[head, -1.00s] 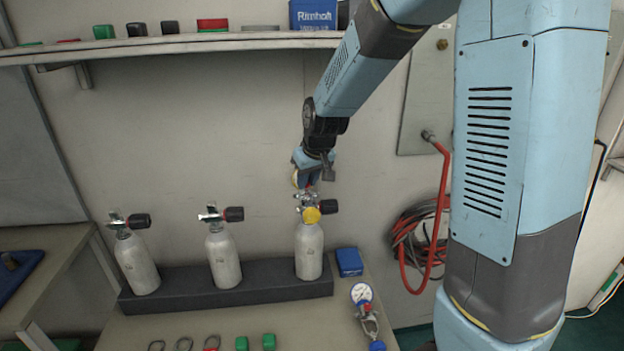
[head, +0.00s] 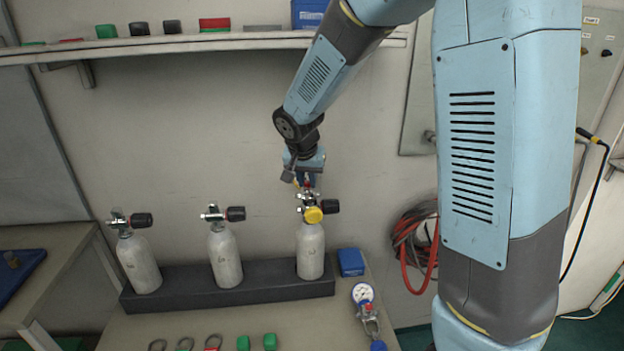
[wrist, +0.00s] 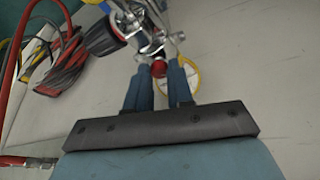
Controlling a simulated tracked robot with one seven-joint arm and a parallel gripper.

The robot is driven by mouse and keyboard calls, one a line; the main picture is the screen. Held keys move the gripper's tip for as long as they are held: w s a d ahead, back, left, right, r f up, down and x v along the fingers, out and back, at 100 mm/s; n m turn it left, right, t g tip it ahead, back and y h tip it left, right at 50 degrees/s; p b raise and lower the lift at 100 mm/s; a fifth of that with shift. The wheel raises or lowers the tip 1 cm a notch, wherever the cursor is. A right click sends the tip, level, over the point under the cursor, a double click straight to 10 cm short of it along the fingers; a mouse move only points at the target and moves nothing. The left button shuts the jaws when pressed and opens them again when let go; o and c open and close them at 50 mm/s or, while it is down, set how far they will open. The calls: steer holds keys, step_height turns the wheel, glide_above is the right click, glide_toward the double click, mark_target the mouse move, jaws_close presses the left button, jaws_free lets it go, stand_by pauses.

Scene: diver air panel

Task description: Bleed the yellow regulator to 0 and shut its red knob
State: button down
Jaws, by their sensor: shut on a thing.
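The yellow regulator (head: 313,214) sits on the valve of the rightmost grey cylinder (head: 310,250). My gripper (head: 306,184) points down just above it. In the wrist view, my gripper's blue fingers (wrist: 158,80) are shut on the small red knob (wrist: 158,68), which shows between their tips. The yellow-rimmed gauge (wrist: 191,80) is beside the right finger, partly hidden by it; its reading is not legible. The metal valve body (wrist: 148,35) and a black handwheel (wrist: 103,37) lie beyond the fingertips. In the head view my gripper mostly hides the red knob.
Two more cylinders (head: 225,255) (head: 139,262) stand left in the dark rack (head: 200,293). A blue box (head: 351,262) and a loose gauge assembly (head: 363,295) lie to the right. Coiled hoses (head: 412,238) hang on the wall. A shelf (head: 180,47) runs above.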

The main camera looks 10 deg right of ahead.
steer(key=m, duration=0.2)
steer(key=m+h, duration=0.1)
steer(key=m, duration=0.1)
steer(key=shift+w+a+g+h, duration=0.1)
steer(key=shift+a+g+h, duration=0.1)
steer(key=shift+g+h, duration=0.15)
steer(key=shift+w+m+g+h, duration=0.1)
steer(key=shift+m+g+h, duration=0.4)
steer(key=shift+m, duration=1.5)
steer(key=c, duration=1)
jaws_free()
